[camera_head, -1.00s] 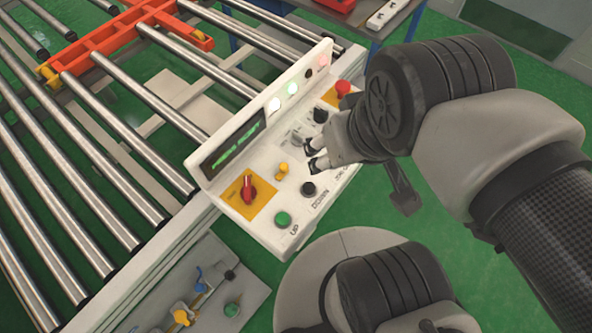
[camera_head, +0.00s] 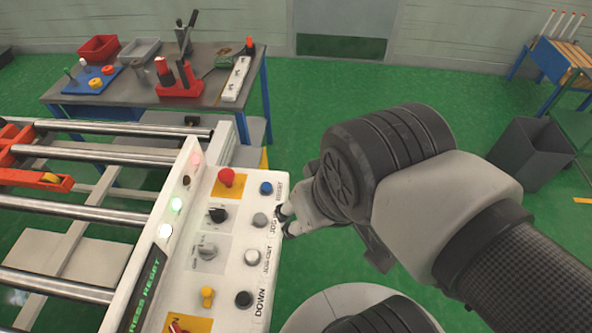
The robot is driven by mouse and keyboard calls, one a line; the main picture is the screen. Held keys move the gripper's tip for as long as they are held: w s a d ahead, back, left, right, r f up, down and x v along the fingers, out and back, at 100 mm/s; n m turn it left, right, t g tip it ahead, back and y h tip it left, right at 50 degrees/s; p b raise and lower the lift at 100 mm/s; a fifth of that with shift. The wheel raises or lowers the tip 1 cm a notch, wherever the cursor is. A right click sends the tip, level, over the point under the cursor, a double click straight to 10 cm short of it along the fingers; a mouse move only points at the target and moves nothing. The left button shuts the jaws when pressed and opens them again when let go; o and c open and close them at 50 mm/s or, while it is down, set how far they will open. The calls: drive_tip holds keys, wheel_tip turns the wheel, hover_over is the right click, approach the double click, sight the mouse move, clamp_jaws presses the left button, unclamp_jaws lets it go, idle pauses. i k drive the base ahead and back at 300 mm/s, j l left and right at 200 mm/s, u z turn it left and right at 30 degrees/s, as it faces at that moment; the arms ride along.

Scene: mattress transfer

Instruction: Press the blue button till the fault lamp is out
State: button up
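The blue button (camera_head: 266,188) sits at the far right corner of the white control panel (camera_head: 222,262), beside a label that seems to read RESET. My gripper (camera_head: 287,220) is at the panel's right edge, a little nearer than the blue button and apart from it in the picture. Its two dark fingertips show a small gap with nothing between them. A row of lamps runs along the raised strip: a white lit lamp (camera_head: 165,231), a green lit lamp (camera_head: 177,204), a dark lamp (camera_head: 186,180) and a reddish lamp (camera_head: 195,158). A green display (camera_head: 145,293) reads PRESS RESET.
A red emergency button (camera_head: 227,177), a black knob (camera_head: 217,214), a grey button (camera_head: 260,220) and a white button (camera_head: 252,257) are close by. The roller conveyor (camera_head: 75,213) lies left. A workbench (camera_head: 130,92) with tools stands behind. Green floor is open behind my arm.

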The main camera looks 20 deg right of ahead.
sight(265, 187)
drive_tip(key=u, duration=1.1)
drive_tip(key=l+u, duration=0.25)
drive_tip(key=l, duration=0.85)
